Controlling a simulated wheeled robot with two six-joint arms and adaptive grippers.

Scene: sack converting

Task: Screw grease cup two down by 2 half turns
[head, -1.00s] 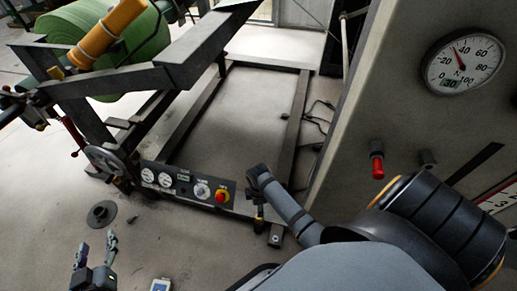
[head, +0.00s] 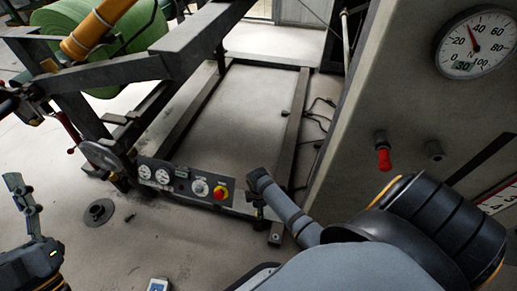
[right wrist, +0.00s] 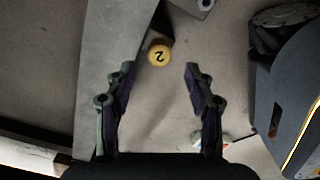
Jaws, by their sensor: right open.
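Grease cup two shows in the right wrist view as a round yellow cap (right wrist: 159,54) marked with a dark "2". It sits beside a grey metal beam (right wrist: 112,60). My right gripper (right wrist: 160,74) is open, its two fingers apart. In that picture the cap lies just beyond the fingertips, roughly centred between them, and I see no contact. In the head view the cap cannot be made out. My left gripper (head: 22,192) is at the left edge of the head view, away from the machine; its finger gap is not clear.
A control panel (head: 184,182) with gauges and a red button is on the low frame, near a handwheel (head: 108,160). A grey cabinet (head: 410,100) with a dial (head: 476,42) and red-tipped fitting (head: 383,158) stands at right. A flanged disc (head: 98,212) lies on the floor.

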